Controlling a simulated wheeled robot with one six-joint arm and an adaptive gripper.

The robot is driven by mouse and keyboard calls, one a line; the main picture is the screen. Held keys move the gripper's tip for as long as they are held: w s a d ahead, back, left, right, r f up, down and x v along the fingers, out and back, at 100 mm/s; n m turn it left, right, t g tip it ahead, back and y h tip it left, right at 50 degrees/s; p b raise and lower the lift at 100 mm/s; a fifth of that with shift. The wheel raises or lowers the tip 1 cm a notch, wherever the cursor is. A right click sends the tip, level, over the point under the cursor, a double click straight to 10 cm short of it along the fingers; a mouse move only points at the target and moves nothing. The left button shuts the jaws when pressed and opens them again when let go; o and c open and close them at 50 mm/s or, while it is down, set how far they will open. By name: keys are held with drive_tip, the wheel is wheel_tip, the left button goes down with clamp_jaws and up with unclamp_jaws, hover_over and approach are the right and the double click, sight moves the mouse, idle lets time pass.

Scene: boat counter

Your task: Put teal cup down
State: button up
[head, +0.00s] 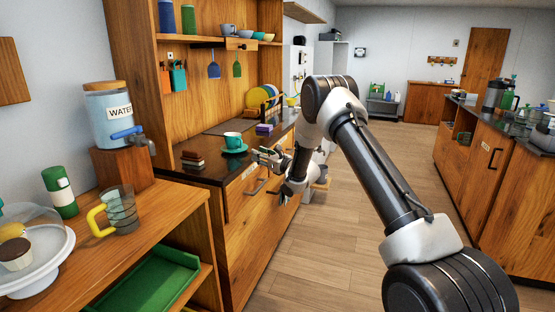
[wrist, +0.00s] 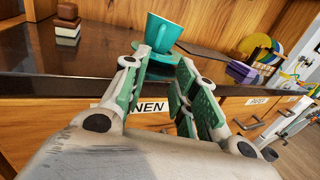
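The teal cup (head: 232,138) stands upright on a teal saucer (head: 240,151) on the dark counter in the head view. My gripper (head: 266,158) is at the counter's front edge, to the right of the saucer. In the wrist view my gripper (wrist: 164,62) is open, its green-padded fingers apart with no object held between them. The fingertips hide part of the saucer and the cup's lower edge; I cannot tell whether they touch the saucer.
A stacked brown and white item (head: 192,159) lies left of the cup. A purple block (head: 264,129) and a rack of coloured plates (head: 262,97) are farther back. Drawers (head: 252,187) with handles are below the counter edge. Bare counter lies left of the saucer.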

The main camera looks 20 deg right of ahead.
drive_tip(key=s+d+r+m+h, duration=0.1)
drive_tip(key=d+r+m+h, duration=0.3)
drive_tip(key=r, duration=0.4)
drive_tip(key=s+d+r+m+g+h, duration=0.2)
drive_tip(key=s+d+r+m, duration=0.35)
drive_tip(key=s+m, duration=0.25)
drive_tip(key=s+d+r+m+g+h, duration=0.1)
drive_tip(key=s+d+r+m+h, duration=0.25)
drive_tip(key=s+r+m, duration=0.4)
drive_tip(key=s+d+f+m+g, duration=0.1)
drive_tip(key=s+m+g, duration=0.3)
drive_tip(key=s+m, duration=0.7)
drive_tip(key=s+d+f+m+g, duration=0.2)
drive_tip(key=s+m, duration=1)
drive_tip(key=s, duration=2.1)
drive_tip(key=shift+s+f+g, duration=0.35)
drive_tip(key=shift+f+g, duration=0.2)
drive_tip(key=shift+g, duration=0.65)
